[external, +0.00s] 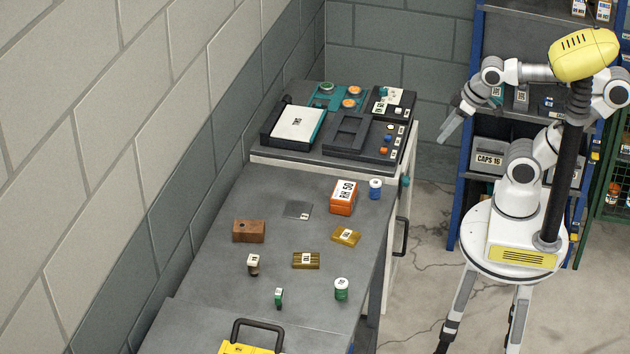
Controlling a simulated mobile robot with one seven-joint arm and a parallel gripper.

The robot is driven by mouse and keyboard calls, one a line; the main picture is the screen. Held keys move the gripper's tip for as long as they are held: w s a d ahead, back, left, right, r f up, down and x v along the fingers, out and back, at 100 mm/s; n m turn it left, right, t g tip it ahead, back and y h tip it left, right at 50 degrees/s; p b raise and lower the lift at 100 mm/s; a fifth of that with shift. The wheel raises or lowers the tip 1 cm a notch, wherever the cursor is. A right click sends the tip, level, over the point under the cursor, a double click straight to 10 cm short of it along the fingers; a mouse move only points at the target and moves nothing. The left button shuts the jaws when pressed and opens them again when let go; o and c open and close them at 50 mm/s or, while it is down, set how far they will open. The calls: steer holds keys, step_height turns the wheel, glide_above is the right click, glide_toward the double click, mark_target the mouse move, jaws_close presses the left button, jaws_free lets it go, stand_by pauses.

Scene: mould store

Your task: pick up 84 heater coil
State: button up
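I cannot read which item carries the number 84, so I cannot tell which one is the heater coil. On the grey table (225,200) stand a small dark cylinder with a pale label (253,264), a small green piece with a white label (278,298), a green-and-white cylinder (341,289) and a blue-and-white cylinder (375,188). My gripper (447,128) hangs in the air right of the table, pointing down and left, apart from every item. Its fingers are too small and overlapped to show whether they are open.
The table also bears an orange RH 50 box (343,197), a brown block (248,231), two brass blocks (306,260) (346,236) and a grey plate (298,210). A bench with panels (270,158) adjoins behind. Blue shelving (478,60) stands behind my arm; a yellow case (245,348) lies in front.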

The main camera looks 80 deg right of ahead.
steer(key=shift+o, duration=1.2)
